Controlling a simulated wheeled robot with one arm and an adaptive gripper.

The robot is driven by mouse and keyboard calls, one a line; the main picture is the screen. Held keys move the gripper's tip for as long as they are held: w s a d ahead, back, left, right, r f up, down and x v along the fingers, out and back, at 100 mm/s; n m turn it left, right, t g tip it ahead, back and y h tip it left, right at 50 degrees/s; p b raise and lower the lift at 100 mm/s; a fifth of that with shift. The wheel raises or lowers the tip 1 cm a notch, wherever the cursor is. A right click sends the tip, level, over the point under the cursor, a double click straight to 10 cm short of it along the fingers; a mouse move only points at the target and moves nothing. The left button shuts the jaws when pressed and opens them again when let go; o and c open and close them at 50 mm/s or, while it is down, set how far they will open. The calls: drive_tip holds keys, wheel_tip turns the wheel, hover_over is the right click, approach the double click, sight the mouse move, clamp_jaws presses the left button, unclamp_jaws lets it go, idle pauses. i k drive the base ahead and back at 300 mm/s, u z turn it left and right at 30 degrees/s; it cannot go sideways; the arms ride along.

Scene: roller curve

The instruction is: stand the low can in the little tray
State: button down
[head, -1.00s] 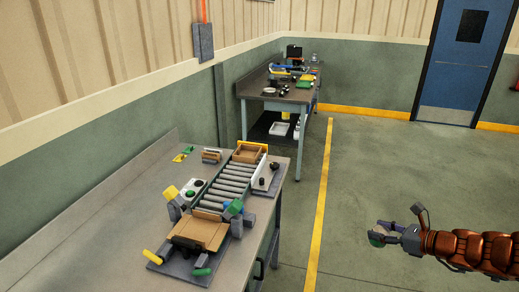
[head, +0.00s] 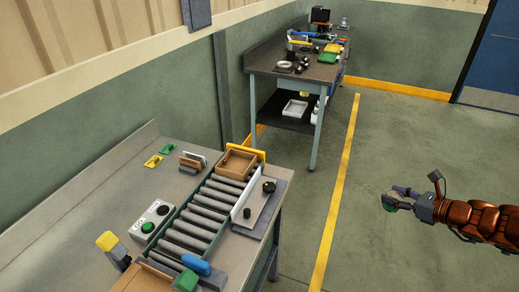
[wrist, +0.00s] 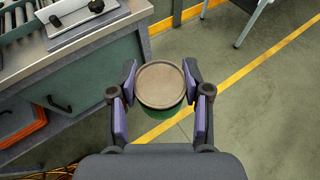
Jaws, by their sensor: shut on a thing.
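My gripper (head: 393,200) is out over the floor at the right in the head view. In the wrist view my gripper (wrist: 161,90) is shut on the low can (wrist: 161,84), with one finger on each side. The can has a round tan top and a green side, and shows small and partly covered in the head view (head: 389,207). A small open wooden tray (head: 224,172) sits at the far end of the roller track, well to the left of my gripper. It is out of the wrist view.
The near bench carries the rollers (head: 198,220), a control box with a green button (head: 151,220) and a plate with black knobs (head: 253,212). A cluttered second bench (head: 262,62) stands behind. The floor (head: 400,130) around my gripper is clear.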

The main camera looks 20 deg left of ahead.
sight(237, 164)
drive_tip(key=u, duration=0.05)
drive_tip(key=i, duration=2.75)
drive_tip(key=u, duration=5.65)
